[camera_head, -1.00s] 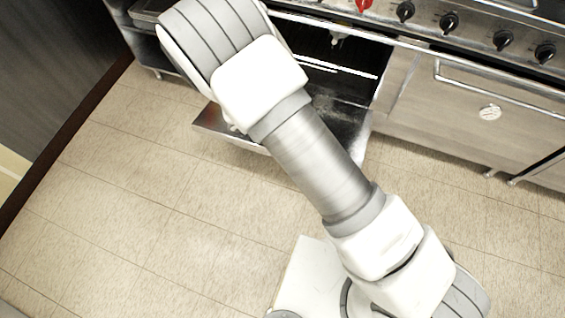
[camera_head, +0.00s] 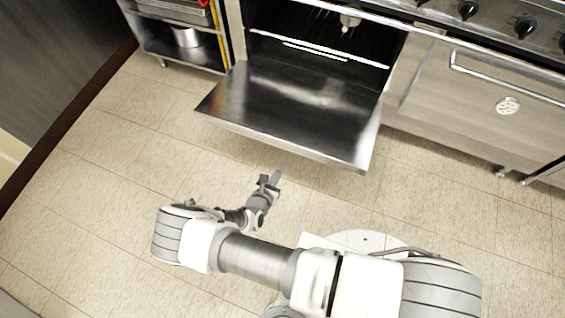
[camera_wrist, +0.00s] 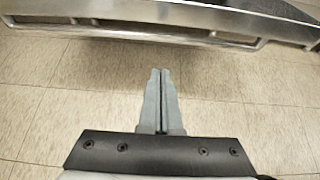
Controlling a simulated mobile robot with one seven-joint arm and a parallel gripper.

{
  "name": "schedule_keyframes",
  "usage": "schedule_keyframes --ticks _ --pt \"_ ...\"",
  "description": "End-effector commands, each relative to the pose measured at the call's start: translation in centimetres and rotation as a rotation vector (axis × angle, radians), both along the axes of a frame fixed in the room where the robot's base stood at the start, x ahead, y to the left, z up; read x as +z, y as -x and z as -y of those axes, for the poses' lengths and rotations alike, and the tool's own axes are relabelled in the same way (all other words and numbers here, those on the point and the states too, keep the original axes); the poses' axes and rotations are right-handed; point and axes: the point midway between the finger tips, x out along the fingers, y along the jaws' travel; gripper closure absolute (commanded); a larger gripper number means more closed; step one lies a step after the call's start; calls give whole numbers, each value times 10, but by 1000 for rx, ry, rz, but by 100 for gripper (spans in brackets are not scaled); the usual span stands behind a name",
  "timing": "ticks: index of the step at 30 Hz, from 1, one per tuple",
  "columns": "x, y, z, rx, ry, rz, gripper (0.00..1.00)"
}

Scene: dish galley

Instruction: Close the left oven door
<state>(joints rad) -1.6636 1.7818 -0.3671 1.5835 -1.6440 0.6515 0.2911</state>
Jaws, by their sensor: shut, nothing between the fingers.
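The left oven door (camera_head: 295,110) hangs open, folded down about level in front of the dark oven cavity (camera_head: 320,42). Its inner face is bare shiny metal. My gripper (camera_head: 276,175) is shut and empty, low over the floor in front of the door's front edge and apart from it. In the wrist view my gripper (camera_wrist: 160,72) has its fingers together, pointing toward the door (camera_wrist: 200,14), whose edge and long bar handle (camera_wrist: 130,34) cross the top of the picture.
The right oven door (camera_head: 480,95) is shut, with a bar handle. Black knobs (camera_head: 468,10) line the range front. An open shelf unit (camera_head: 180,40) with a metal pot (camera_head: 187,37) stands left. Tiled floor (camera_head: 110,180) is clear to the left.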

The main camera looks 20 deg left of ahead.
Motion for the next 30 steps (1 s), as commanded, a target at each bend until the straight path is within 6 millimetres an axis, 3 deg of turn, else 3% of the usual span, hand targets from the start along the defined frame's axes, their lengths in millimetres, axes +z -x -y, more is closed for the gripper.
schedule_keyframes --ticks 15,17,21,30 --pt "-56 -85 1 -4 0 1 100" --pt "-35 -85 -1 -1 -1 3 100" --pt "-19 -88 0 -3 -1 2 100" --pt "-9 -90 1 -5 -1 0 100"
